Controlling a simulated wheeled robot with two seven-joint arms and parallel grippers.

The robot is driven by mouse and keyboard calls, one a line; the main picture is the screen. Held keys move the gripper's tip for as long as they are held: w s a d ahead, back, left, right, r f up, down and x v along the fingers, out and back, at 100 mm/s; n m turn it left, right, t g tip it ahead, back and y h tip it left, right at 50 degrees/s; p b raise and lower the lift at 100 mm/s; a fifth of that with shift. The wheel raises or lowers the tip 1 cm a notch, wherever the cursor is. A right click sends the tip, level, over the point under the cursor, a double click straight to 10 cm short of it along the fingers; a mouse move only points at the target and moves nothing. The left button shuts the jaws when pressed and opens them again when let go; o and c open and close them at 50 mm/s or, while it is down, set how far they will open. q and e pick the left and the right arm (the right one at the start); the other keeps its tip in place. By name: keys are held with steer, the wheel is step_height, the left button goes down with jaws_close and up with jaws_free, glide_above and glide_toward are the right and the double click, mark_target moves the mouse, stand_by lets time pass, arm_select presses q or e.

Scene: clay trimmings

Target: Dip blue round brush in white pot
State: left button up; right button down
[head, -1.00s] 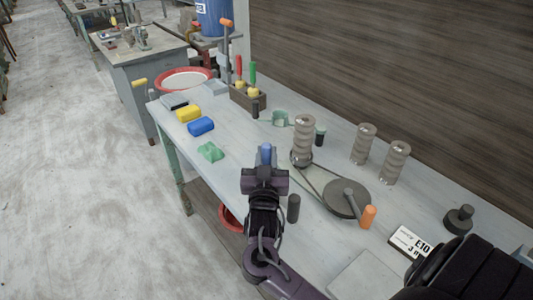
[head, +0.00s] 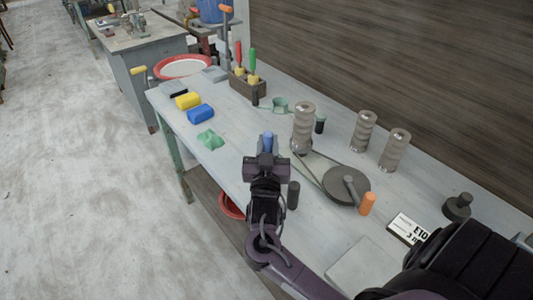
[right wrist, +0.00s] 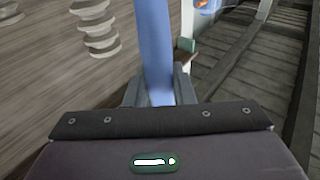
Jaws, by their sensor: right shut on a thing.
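My right gripper (head: 267,155) is shut on a blue handle, which I take for the blue round brush (head: 268,142), above the near side of the workbench. In the right wrist view the blue shaft (right wrist: 153,45) rises upright between the two grey fingers (right wrist: 157,92). The brush's bristles are not visible in either view. I cannot make out a white pot for certain. A white basin with a red rim (head: 184,66) is at the far end of the bench. My left gripper is not in view.
Yellow (head: 188,101) and blue (head: 201,113) blocks and a green lump (head: 210,139) lie on the bench's left. A tool box (head: 247,88) stands behind. Ridged clay columns (head: 303,127), a dark wheel (head: 346,186) and an orange cylinder (head: 367,203) are to the right.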

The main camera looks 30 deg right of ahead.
steer(key=shift+r, duration=0.15)
step_height(320, 180, up, 8)
steer(key=p, duration=0.8)
steer(key=shift+r, duration=0.2)
steer(key=shift+f, duration=0.1)
stand_by(0.6)
